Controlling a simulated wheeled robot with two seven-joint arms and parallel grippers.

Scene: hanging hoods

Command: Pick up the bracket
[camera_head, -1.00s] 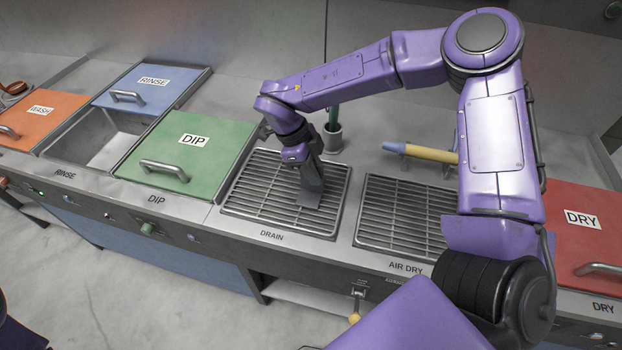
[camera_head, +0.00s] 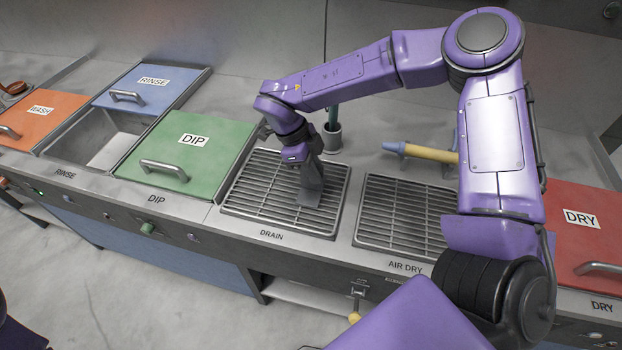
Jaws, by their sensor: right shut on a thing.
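A small grey metal bracket (camera_head: 309,197) is at the drain grate (camera_head: 256,208), toward its right side. My right gripper (camera_head: 310,182) points down over the grate and is shut on the bracket's upper part. The fingers and the bracket are similar in grey, so the exact grip is hard to make out. I cannot tell whether the bracket's lower end touches the bars. My left gripper is not in view.
The air dry grate (camera_head: 400,212) is empty to the right. A green DIP lid (camera_head: 187,160) lies to the left. An orange-red DRY lid (camera_head: 580,235) is at far right.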

